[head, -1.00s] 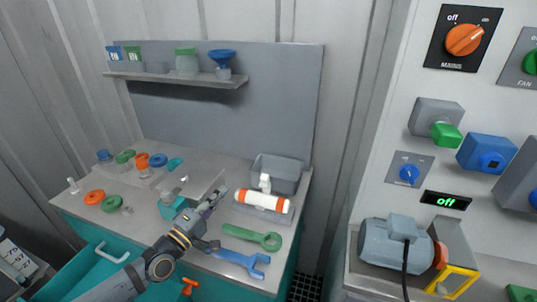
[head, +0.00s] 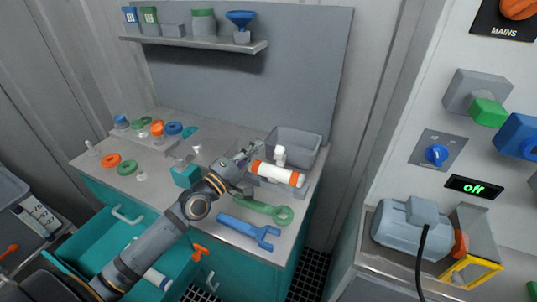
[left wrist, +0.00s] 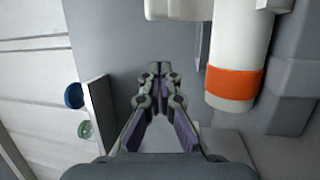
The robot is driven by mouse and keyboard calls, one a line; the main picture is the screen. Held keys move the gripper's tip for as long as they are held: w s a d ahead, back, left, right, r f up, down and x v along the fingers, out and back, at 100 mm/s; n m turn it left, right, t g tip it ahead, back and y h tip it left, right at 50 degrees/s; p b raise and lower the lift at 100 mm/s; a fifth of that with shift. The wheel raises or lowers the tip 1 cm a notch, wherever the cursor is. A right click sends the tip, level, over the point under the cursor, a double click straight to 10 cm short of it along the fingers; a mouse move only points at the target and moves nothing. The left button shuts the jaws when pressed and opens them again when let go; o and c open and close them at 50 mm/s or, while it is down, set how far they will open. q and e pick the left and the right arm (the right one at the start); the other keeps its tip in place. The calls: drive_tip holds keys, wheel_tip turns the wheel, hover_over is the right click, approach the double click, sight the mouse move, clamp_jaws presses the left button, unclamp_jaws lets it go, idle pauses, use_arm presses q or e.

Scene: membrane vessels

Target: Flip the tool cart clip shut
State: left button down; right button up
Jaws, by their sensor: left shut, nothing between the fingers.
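A white cylinder with orange end bands (head: 273,173) lies in a grey holder on the teal tool cart (head: 277,247). A small white upright piece (head: 279,156) stands just behind the cylinder; it may be the clip, and its hinge cannot be made out. My left gripper (head: 251,150) is shut and empty by the cylinder's left end. In the left wrist view its fingertips (left wrist: 160,70) meet over a grey surface, left of the white cylinder (left wrist: 240,45) and its orange band (left wrist: 234,83), apart from them in the picture. My right gripper is out of view.
A grey bin (head: 300,142) stands behind the cylinder. A green wrench (head: 262,208) and a blue wrench (head: 249,231) lie in front. Caps and small parts crowd the cart's left side. A teal drawer (head: 98,240) is open below my arm. A shelf (head: 195,45) hangs behind.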

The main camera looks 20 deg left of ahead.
sight(280, 156)
use_arm(q)
drive_tip(key=d, duration=0.1)
drive_tip(key=w+d, duration=0.1)
drive_tip(key=d, duration=0.1)
drive_tip(key=shift+d+r+p, duration=0.15)
drive_tip(key=shift+d+p, duration=0.05)
drive_tip(key=shift+p, duration=0.1)
drive_tip(key=shift+s+d, duration=0.25)
drive_tip(key=shift+d, duration=0.15)
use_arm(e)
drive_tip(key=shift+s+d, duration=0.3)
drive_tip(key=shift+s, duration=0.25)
use_arm(q)
drive_tip(key=shift+s, duration=0.3)
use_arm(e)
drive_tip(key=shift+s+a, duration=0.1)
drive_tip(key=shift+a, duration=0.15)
